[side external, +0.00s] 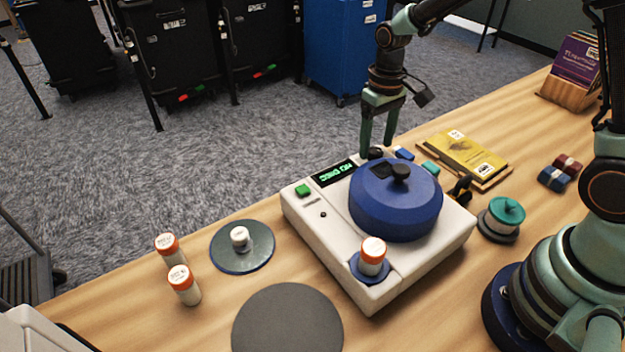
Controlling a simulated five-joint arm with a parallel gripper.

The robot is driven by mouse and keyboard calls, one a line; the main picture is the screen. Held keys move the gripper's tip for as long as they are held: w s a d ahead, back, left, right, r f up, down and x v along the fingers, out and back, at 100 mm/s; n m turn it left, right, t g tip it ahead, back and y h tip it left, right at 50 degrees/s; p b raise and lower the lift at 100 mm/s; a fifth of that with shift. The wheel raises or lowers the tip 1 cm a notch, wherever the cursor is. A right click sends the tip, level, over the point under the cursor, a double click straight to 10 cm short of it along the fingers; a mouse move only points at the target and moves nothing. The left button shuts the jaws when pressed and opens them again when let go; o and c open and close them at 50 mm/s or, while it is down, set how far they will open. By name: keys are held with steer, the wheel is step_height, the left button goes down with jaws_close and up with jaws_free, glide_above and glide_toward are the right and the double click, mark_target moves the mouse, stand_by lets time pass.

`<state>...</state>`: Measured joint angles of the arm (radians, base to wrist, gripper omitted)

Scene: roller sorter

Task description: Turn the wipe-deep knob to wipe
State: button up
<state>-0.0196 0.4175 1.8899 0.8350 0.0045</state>
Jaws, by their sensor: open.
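A white machine (308,226) with a large blue lid (395,215) stands on the wooden table. A small black knob (375,153) sits at its back edge, beside the lit display (334,173). Its label and pointer cannot be read from here, so its setting is unclear. My gripper (377,146) points straight down at this knob with its two fingers apart. The fingertips are at the knob's height or just above it, one on either side in this view. Whether they touch it cannot be told.
A green button (302,190), a blue button (404,154) and a teal button (430,168) are on the machine. An orange-capped bottle (372,256) stands on its front corner.

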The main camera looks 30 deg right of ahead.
mark_target(376, 151)
step_height(376, 151, up, 11)
stand_by(0.3)
steer(key=s+r+t, duration=0.5)
steer(key=s, duration=0.7)
steer(key=shift+d+t, duration=0.3)
steer(key=shift+d, duration=0.1)
stand_by(0.7)
